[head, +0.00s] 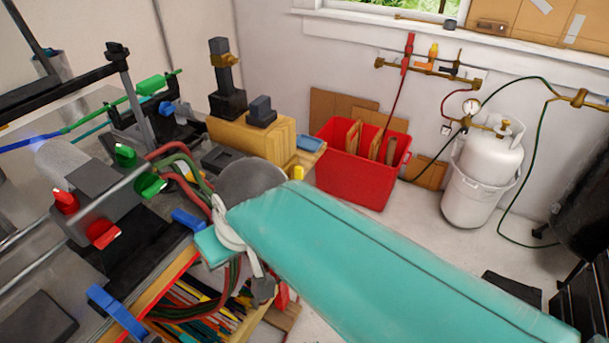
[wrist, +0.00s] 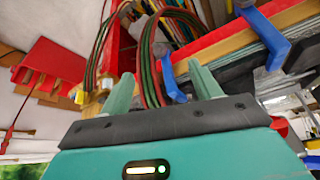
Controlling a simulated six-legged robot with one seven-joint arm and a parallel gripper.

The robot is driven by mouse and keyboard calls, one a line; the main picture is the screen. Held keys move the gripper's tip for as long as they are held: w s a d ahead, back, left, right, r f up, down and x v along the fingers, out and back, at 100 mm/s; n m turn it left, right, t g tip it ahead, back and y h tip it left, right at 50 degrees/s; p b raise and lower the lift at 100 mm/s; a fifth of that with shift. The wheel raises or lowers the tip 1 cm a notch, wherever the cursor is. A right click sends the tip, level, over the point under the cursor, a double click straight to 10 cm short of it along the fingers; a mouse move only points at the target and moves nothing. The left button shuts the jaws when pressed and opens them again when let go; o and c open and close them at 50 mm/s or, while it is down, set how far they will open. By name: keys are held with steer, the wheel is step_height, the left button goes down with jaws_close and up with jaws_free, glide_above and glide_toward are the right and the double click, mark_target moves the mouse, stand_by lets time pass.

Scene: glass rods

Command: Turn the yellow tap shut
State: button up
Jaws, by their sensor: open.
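An upright orange-yellow tap handle (head: 433,52) stands on the brass wall pipe, between a red handle (head: 407,52) and a small black one. A smaller yellow piece (head: 298,172) shows at the bench edge beside the wooden block; it seems to show in the wrist view too (wrist: 79,98). I cannot tell whether it is a tap. My gripper (wrist: 163,87) is open, its two pale green fingers apart. Red and green hoses (wrist: 152,60) pass beyond them, and no tap is between them. My teal arm crosses the head view low, well away from the wall pipe.
A red crate (head: 345,178) with cardboard pieces stands on the floor below the pipe. A white gas cylinder (head: 482,185) with a gauge and hoses is right of it. The lathe bench with red, green and blue handles fills the left. Some floor between is clear.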

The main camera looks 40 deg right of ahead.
steer(key=m+t+y, duration=0.5)
steer(key=m+t, duration=0.7)
steer(key=m, duration=0.2)
glide_toward(298, 173)
steer(key=x, duration=0.7)
steer(key=shift+w+d+f, duration=0.3)
steer(key=shift+w+f, duration=0.05)
steer(key=shift+w, duration=0.1)
